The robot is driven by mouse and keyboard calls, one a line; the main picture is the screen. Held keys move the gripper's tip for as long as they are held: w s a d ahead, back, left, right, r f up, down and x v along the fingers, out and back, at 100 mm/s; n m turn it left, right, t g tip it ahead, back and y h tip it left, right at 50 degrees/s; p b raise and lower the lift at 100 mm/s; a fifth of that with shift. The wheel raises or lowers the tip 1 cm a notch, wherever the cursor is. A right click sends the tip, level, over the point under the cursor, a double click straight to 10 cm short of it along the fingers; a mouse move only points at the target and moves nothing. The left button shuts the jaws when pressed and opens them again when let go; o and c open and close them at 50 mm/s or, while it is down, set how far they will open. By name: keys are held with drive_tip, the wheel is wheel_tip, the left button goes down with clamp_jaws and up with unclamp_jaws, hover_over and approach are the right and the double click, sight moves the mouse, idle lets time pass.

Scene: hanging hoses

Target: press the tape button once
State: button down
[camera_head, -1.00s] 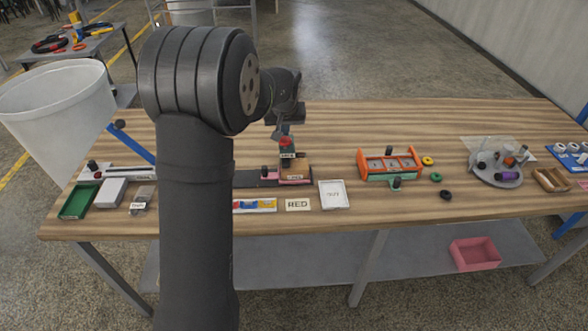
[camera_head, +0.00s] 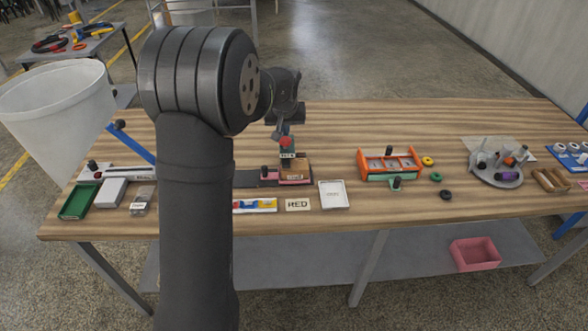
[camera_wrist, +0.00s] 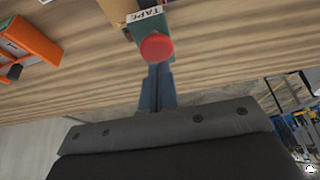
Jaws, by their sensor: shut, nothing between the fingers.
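The tape button is a round red cap (camera_wrist: 157,47) on a green post (camera_wrist: 151,27) with a white TAPE label (camera_wrist: 145,13). In the head view the red cap (camera_head: 285,141) sits on its post near the middle of the bench, just below my gripper (camera_head: 285,130). In the wrist view the shut, empty fingertips of my gripper (camera_wrist: 157,68) appear right at the near edge of the red cap. I cannot tell whether they touch it. My arm hides part of the bench left of the post.
The post stands on a dark and pink fixture (camera_head: 272,178) on the wooden bench (camera_head: 340,220). A RED card (camera_head: 297,204) and a white tray (camera_head: 334,195) lie in front. An orange rack (camera_head: 364,164) stands to the right. The bench behind the button is clear.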

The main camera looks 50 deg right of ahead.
sight(285, 139)
drive_tip(key=shift+f, duration=1.6)
drive_tip(key=shift+r, duration=4.05)
drive_tip(key=shift+f, duration=3.1)
